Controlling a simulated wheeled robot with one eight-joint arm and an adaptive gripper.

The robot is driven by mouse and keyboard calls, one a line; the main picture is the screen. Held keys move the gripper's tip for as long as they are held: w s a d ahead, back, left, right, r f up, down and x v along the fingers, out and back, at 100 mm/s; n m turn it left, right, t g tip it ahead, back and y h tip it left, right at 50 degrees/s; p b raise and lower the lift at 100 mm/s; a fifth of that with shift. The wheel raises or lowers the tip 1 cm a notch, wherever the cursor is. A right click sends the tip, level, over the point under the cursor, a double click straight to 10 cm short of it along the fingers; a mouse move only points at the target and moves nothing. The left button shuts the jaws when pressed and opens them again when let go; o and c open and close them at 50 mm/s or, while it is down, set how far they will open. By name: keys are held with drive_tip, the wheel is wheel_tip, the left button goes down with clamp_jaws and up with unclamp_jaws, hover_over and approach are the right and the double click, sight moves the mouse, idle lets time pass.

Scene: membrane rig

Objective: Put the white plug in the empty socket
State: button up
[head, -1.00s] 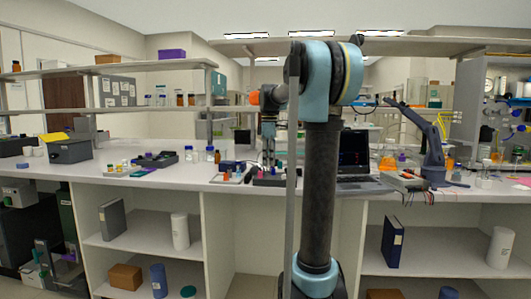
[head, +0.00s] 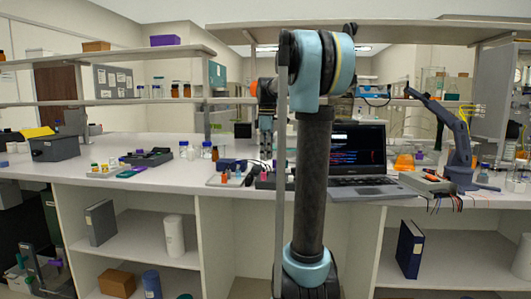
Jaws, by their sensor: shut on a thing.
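My gripper (head: 266,158) hangs pointing down over the bench, left of my column. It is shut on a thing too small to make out. A dark block with a small pink part (head: 270,180) is just below the gripper. I cannot tell whether the gripper or its load touches it. I cannot make out the white plug or the empty socket. A blue unit (head: 230,164) with thin cables stands just left of the gripper, on a pale board with small red and orange parts (head: 225,177).
An open laptop (head: 358,163) stands right of my column. A small blue-grey robot arm (head: 458,145) with wires is further right. Small bottles (head: 206,150), a dark tray (head: 147,157) and a grey bin (head: 54,148) are on the left. Bare bench (head: 170,180) lies along the front left.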

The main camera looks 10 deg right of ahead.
drive_tip(key=shift+s+d+f, duration=0.1)
drive_tip(key=shift+f, duration=3.4)
drive_tip(key=o, duration=0.9)
drive_tip(key=shift+c, duration=0.2)
wheel_tip(320, 180, up, 12)
drive_tip(key=shift+f, duration=0.1)
